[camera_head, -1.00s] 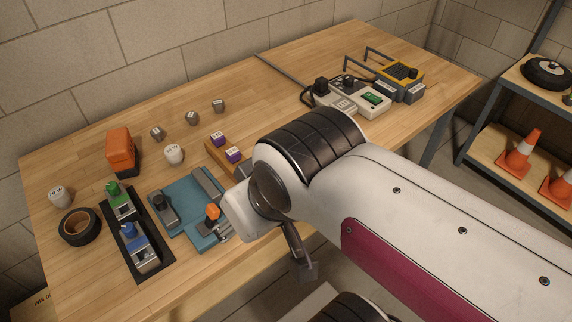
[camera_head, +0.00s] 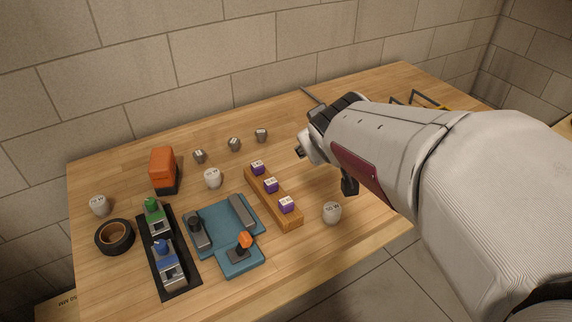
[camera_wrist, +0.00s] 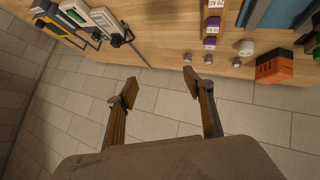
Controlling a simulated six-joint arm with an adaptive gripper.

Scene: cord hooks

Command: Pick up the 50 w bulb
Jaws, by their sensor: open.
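Three white bulb-like pieces with small dark labels stand on the wooden table in the head view: one at the far left (camera_head: 98,206), one in the middle (camera_head: 212,179), and one near the front edge at right (camera_head: 332,213). The labels are too small to read surely, so I cannot tell which is the 50 w bulb. One white bulb (camera_wrist: 246,47) shows at the top right of the wrist view. My gripper (camera_wrist: 160,86) is open and empty, with bare floor between its fingers. In the head view my arm hangs over the table's right side, behind the right bulb.
A wooden rail (camera_head: 291,221) with purple blocks stands left of the right bulb. A teal fixture (camera_head: 227,222), black tray (camera_head: 182,289), tape roll (camera_head: 115,237) and orange block (camera_head: 163,171) crowd the left. Small grey pieces (camera_head: 234,144) sit behind. Table around the right bulb looks clear.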

